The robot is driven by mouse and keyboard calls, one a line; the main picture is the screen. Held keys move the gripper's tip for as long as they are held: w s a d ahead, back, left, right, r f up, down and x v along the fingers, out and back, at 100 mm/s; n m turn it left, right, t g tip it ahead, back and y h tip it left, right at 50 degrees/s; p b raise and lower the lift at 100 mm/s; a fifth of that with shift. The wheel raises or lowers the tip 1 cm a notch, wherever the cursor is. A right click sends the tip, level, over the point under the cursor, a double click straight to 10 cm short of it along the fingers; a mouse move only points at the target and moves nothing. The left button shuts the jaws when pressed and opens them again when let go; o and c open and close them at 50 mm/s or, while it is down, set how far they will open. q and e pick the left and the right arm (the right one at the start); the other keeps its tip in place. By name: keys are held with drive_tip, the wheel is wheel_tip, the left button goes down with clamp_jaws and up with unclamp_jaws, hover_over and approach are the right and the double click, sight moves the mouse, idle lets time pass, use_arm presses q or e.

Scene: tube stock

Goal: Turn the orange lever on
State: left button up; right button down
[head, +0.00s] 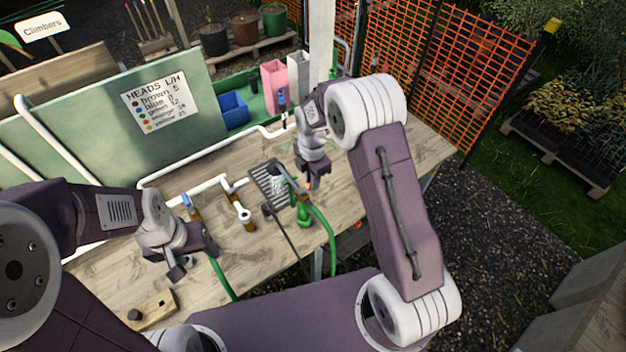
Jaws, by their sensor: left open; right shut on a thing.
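The orange lever (309,187) shows only as a small orange patch at the tips of my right gripper (313,181); the fingers hide most of it. My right gripper reaches down over the bench beside the dark grated drain and is shut on what looks like this lever. How far the lever is turned cannot be told. A green sprayer-like fitting (303,212) with a green hose stands just below it. My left gripper (192,264) is open and empty above the bench at the left, well away from the lever.
White pipes (205,187) run along the wooden bench (245,275). A blue lever (187,201) stands near my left gripper, and another blue handle (281,97) is at the back. A green hose (327,238) loops over the front edge. A small wooden block (152,309) lies front left.

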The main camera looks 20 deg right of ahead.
idle(0.4)
drive_tip(key=c, duration=1.4)
unclamp_jaws()
drive_tip(key=shift+o, duration=0.2)
wheel_tip(320, 180, up, 8)
drive_tip(key=shift+s+r+b, duration=0.1)
drive_tip(key=shift+b, duration=1.05)
drive_tip(key=shift+r, duration=0.45)
